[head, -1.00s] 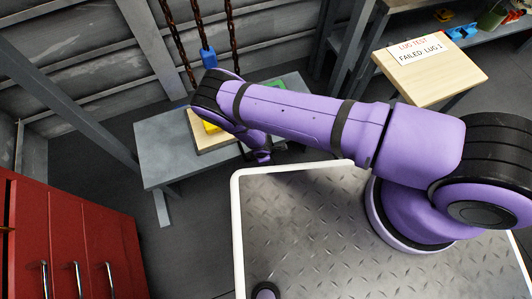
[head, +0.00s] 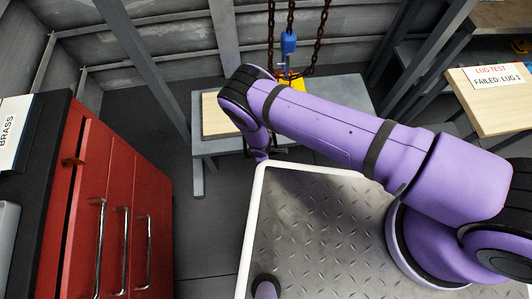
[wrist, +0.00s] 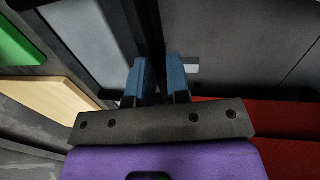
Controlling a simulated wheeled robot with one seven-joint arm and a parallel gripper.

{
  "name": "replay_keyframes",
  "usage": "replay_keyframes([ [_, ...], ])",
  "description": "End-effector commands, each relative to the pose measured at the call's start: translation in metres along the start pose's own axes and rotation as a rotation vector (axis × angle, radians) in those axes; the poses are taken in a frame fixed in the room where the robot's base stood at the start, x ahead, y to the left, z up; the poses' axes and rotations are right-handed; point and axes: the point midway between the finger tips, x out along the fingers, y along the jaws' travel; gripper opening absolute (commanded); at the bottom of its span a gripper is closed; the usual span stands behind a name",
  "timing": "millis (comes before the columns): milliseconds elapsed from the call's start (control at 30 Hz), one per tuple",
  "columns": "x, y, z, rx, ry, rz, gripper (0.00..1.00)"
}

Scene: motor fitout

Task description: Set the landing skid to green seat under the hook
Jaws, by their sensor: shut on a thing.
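The blue hook (head: 289,43) hangs from rusty chains above the grey table, with a yellow piece (head: 291,84) below it. My gripper (wrist: 160,82), with blue fingers, is shut on a dark bar-like thing (wrist: 149,25), which I take to be the landing skid; only part of it shows. In the head view my gripper (head: 258,153) is small, low at the table's front edge and partly hidden by my arm. A green piece (wrist: 16,44) at the wrist view's left edge may be the green seat; my arm hides that area in the head view.
The grey table (head: 345,95) bears a pale wooden board (head: 217,117). A red drawer cabinet (head: 105,200) with metal handles stands at left. A wooden stand with a "FAILED: LUG 1" sign (head: 494,76) is at right. Bare floor (head: 215,235) lies between cabinet and my base.

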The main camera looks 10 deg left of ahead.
Motion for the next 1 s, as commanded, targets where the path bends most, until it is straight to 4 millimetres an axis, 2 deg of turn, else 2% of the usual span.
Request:
replay_keyframes([
  [533, -0.0005, 0.0, -0.0112, -0.001, 0.007, 0.002, 0.0],
  [567, -0.0005, 0.0001, -0.0113, -0.001, 0.008, 0.002, 0.24],
  [633, -0.0005, 0.0004, -0.0108, -0.001, 0.007, 0.002, 0.4],
  [667, -0.0005, 0.0004, -0.0103, -0.001, 0.006, 0.002, 0.42],
  [1000, -0.0037, 0.0004, -0.0075, 0.0, 0.001, 0.0, 0.42],
])
